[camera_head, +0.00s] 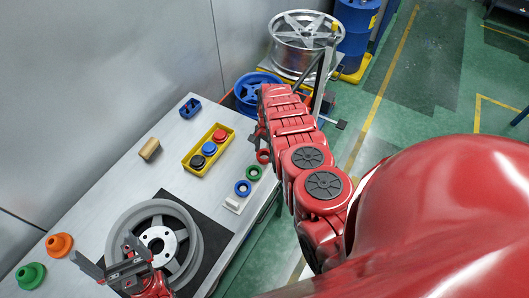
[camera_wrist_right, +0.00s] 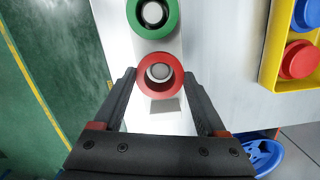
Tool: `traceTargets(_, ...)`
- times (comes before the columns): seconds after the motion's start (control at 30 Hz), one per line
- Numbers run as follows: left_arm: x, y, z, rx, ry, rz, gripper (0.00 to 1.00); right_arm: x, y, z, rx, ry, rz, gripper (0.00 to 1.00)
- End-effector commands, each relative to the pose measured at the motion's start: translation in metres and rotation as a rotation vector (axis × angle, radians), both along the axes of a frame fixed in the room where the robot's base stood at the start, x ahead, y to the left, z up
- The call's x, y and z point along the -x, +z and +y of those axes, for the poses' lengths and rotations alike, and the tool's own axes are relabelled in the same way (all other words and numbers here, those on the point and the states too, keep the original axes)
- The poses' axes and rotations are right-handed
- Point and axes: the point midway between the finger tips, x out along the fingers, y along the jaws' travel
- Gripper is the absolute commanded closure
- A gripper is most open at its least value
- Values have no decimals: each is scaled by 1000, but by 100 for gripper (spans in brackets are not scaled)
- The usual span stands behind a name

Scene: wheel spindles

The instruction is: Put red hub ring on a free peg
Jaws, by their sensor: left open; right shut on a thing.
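The red hub ring (camera_wrist_right: 160,92) is between the fingers of my right gripper (camera_wrist_right: 160,73), which is shut on it. A grey peg top shows inside the ring's hole, so the ring appears around a peg at the far end of the white rack (camera_wrist_right: 165,108). How far down it sits I cannot tell. In the head view the red ring (camera_head: 263,161) shows beside my right gripper (camera_head: 260,146). A green ring (camera_head: 254,178) and a blue ring (camera_head: 243,194) are on the rack nearer by. My left gripper (camera_head: 100,268) is open and empty over the grey wheel (camera_head: 120,222).
A yellow tray (camera_head: 190,164) holds red, blue and black parts. A blue block (camera_head: 190,108), a wooden block (camera_head: 149,149), an orange hub (camera_head: 59,244) and a green hub (camera_head: 31,275) stand on the table. A blue wheel (camera_head: 246,84) and a silver wheel (camera_head: 300,64) are beyond it.

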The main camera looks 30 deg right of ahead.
Motion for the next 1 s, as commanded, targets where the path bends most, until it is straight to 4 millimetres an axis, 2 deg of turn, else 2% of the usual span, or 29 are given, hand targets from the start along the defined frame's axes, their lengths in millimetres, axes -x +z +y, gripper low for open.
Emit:
traceTargets(0.13,0,-6,0,0,0,1,0,0,-14,-2,3,-1,-2,85)
traceTargets(0.67,0,-12,0,0,0,0,0,-1,-20,-1,2,-1,-4,85)
traceTargets(0.7,0,-10,0,0,0,0,0,-1,-18,-1,1,-1,-3,19)
traceTargets(0.8,0,-10,0,0,0,0,0,-1,-18,-1,2,-1,-4,1)
traceTargets(1.0,0,-10,0,0,0,0,0,-1,-18,-1,1,-1,-2,0)
